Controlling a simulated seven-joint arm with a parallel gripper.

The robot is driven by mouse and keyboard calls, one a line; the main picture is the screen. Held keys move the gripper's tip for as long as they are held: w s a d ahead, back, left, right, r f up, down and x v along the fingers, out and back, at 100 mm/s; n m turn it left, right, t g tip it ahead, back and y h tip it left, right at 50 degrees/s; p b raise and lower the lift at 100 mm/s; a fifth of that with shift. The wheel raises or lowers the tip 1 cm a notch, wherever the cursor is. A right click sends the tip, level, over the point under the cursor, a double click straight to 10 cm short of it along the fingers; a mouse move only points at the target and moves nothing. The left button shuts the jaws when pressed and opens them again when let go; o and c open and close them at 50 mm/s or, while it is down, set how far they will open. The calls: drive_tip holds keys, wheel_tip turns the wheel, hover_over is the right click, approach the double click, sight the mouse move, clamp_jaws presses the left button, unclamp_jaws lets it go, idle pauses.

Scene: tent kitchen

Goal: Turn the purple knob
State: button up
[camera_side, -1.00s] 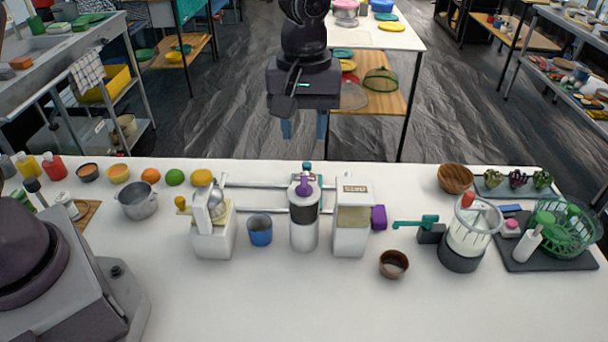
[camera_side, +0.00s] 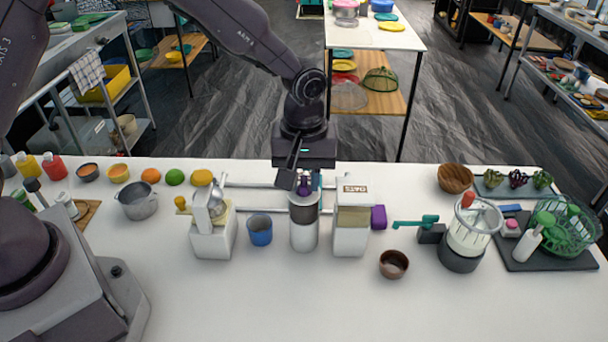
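A purple knob (camera_side: 378,217) sticks out from the right side of the white dispenser (camera_side: 351,240) labelled OATS. A second purple piece (camera_side: 304,188) sits on top of the white-and-dark canister (camera_side: 304,232) to its left. My gripper (camera_side: 305,184) points down just over this canister's top, around or behind the purple piece; I cannot tell which. The fingers look apart, and no grasp is visible.
A blue cup (camera_side: 260,230) and a white juicer-like device (camera_side: 212,235) stand to the left. A brown bowl (camera_side: 394,264), a teal-handled device (camera_side: 430,232) and a blender-like jar (camera_side: 467,240) stand to the right. The front of the white table (camera_side: 270,305) is clear.

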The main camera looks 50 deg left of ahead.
clamp_jaws()
drive_tip(key=shift+m, duration=0.3)
drive_tip(key=m, duration=1.2)
drive_tip(key=shift+r+m, duration=0.1)
drive_tip(key=shift+m, duration=2.4)
